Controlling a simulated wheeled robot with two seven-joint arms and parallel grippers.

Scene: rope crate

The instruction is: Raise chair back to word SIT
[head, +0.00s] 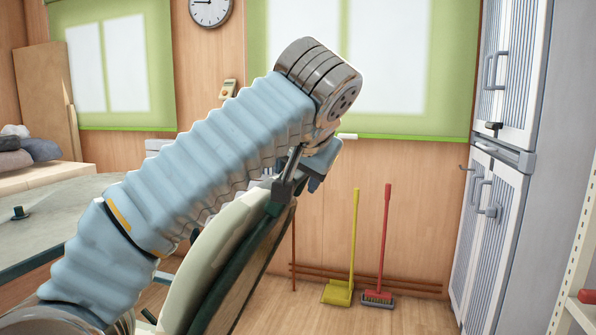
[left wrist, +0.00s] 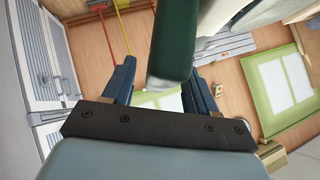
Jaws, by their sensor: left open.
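The chair back (head: 213,245) is a cream pad on a dark green frame, tilted, low in the middle of the head view. My left arm hides part of it. My left gripper (head: 299,178) is at its upper end. In the left wrist view my left gripper (left wrist: 162,82) is open, a blue finger on each side. The dark green edge of the chair back (left wrist: 174,45) lies between the fingers, and I see a gap on both sides. I cannot see the word SIT or any scale. My right gripper is not in view.
A grey-green table (head: 40,228) stands at the left. A yellow dustpan (head: 338,293) and a red broom (head: 384,245) lean at the back wall. Tall grey lockers (head: 490,225) stand at the right. The floor before the broom is clear.

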